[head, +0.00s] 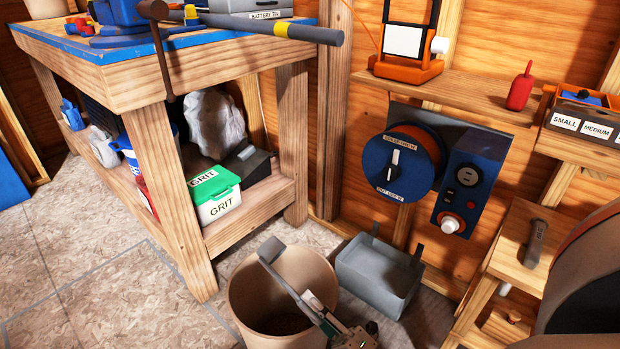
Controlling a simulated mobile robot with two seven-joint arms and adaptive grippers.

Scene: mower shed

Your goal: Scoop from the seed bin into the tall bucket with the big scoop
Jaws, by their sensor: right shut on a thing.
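A tan round container (243,292) stands on the floor at the bottom middle, open at the top, with something dark low inside it. No label shows on it, so I cannot tell whether it is the seed bin or the tall bucket. My right gripper (316,303) is over its right rim, shut on a grey tool (271,250) that looks like the scoop. The tool slants up to the left above the container's opening. My left gripper is not in view.
A grey open box (376,272) stands right of the container by the wall. A wooden workbench (205,80) with a GRIT tub (218,205) on its shelf is left. A wooden stand (512,240) and a large dark rounded thing (588,285) crowd the right. Floor at left is clear.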

